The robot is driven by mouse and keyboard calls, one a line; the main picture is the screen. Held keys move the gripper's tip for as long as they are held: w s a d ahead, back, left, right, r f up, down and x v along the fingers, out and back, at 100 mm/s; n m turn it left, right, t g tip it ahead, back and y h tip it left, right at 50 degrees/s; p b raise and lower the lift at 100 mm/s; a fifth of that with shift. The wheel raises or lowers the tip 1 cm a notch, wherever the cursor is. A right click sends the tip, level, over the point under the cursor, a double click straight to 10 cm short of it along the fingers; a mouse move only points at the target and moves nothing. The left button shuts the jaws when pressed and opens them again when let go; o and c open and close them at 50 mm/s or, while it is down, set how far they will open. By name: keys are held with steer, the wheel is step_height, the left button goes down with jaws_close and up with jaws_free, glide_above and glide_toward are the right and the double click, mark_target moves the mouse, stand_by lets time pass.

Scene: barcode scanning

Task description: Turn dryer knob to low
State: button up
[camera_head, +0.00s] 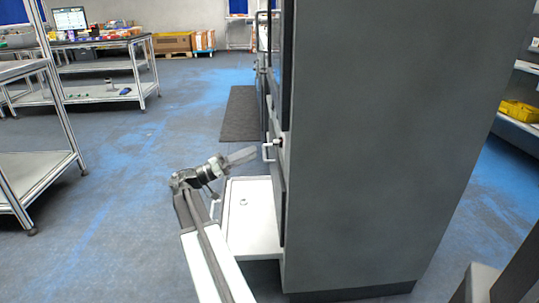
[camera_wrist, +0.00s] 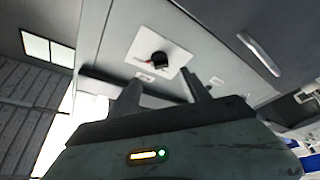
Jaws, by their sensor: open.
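The dryer knob (camera_wrist: 160,60) is black and sits on a white square plate (camera_wrist: 145,42) with a small red mark beside it, in the wrist view. The plate is on a grey panel. My gripper (camera_wrist: 163,90) is open and empty, its two dark fingers pointing toward the panel below the knob in that view. The fingers look apart from the knob. In the head view my gripper (camera_head: 242,156) is at the front of a tall grey cabinet (camera_head: 380,130). I cannot make out the knob's setting.
A silver handle (camera_wrist: 260,53) is right of the knob. In the head view, a white drawer or shelf (camera_head: 250,225) sticks out below my gripper. Metal shelving (camera_head: 40,165) stands at the left. A dark mat (camera_head: 240,115) lies beyond, with open floor at left.

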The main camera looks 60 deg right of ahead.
mark_target(278, 143)
steer(key=p+x, duration=0.2)
steer(key=x, duration=0.5)
steer(key=shift+s+d, duration=0.25)
steer(key=shift+s, duration=0.05)
jaws_close()
